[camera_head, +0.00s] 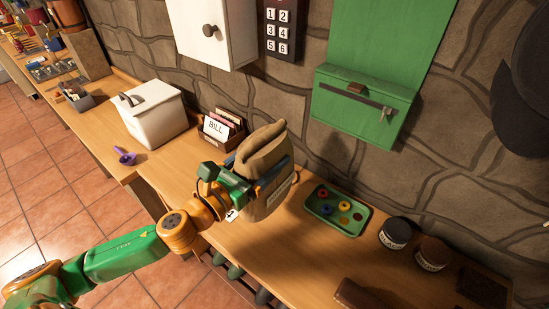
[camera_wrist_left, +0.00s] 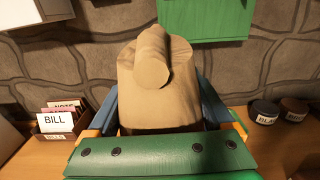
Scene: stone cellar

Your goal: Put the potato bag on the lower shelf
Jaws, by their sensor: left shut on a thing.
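The potato bag (camera_head: 262,152) is a tan sack with a folded, rolled top. It is upright with a slight tilt, over the wooden worktop (camera_head: 290,250) near the wall. My left gripper (camera_head: 262,183) is shut on the bag, with blue fingers on either side of it. In the left wrist view the bag (camera_wrist_left: 165,90) fills the space between the fingers. I cannot tell whether its base touches the worktop. Below the worktop's front edge, several dark rounded objects (camera_head: 235,271) show. The lower shelf's surface is not clearly visible. My right gripper is not in view.
A card box marked BILL (camera_head: 220,130) stands close left of the bag, and a white lidded box (camera_head: 152,115) farther left. A green tray (camera_head: 337,210) and two dark jars (camera_head: 396,233) stand to the right.

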